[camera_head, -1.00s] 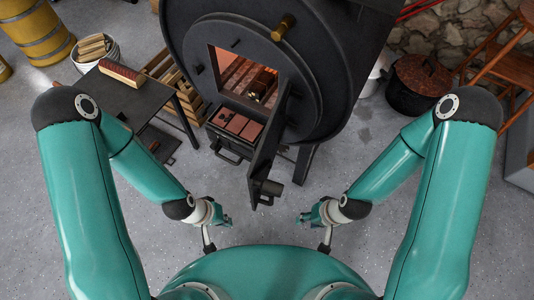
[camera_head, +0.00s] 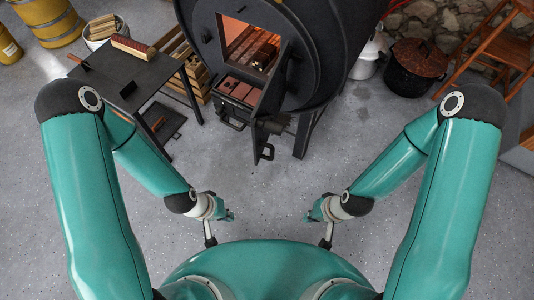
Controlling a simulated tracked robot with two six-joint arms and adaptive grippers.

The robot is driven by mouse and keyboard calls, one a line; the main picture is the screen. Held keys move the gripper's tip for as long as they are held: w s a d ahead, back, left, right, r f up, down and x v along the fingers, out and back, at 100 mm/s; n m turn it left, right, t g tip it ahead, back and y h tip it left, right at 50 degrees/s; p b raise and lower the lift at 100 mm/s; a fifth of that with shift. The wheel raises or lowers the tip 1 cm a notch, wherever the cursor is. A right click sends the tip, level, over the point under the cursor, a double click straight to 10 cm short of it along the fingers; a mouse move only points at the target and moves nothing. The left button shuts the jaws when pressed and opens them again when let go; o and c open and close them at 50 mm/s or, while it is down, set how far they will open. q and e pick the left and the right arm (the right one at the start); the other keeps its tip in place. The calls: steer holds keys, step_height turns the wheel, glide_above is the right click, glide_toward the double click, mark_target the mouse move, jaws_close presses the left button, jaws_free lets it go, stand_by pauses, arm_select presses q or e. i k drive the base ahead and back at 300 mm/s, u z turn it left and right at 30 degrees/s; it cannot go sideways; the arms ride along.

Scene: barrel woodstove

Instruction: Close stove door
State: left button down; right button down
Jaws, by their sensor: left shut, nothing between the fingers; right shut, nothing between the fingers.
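The black barrel stove (camera_head: 315,75) stands at the top centre of the head view with its firebox opening (camera_head: 250,48) showing orange bricks inside. Its dark door (camera_head: 271,98) stands open, swung out toward me and seen nearly edge-on at the right side of the opening. A dark handle or latch part (camera_head: 272,124) sticks out from the door's right side. My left gripper (camera_head: 229,215) and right gripper (camera_head: 307,216) are both shut and empty, low in the view. Both are apart from the door, on the near side of it.
A dark metal table (camera_head: 125,75) with a red-backed brush (camera_head: 133,47) stands left of the stove. A wooden crate (camera_head: 192,72) is behind it. A black pot (camera_head: 417,70) and wooden chair (camera_head: 490,50) are at the right. Grey floor between me and the stove is clear.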

mark_target(270, 101)
steer(key=z, duration=1.35)
steer(key=k, duration=0.8)
steer(key=u, duration=1)
steer(key=i, duration=1)
steer(key=z, duration=0.05)
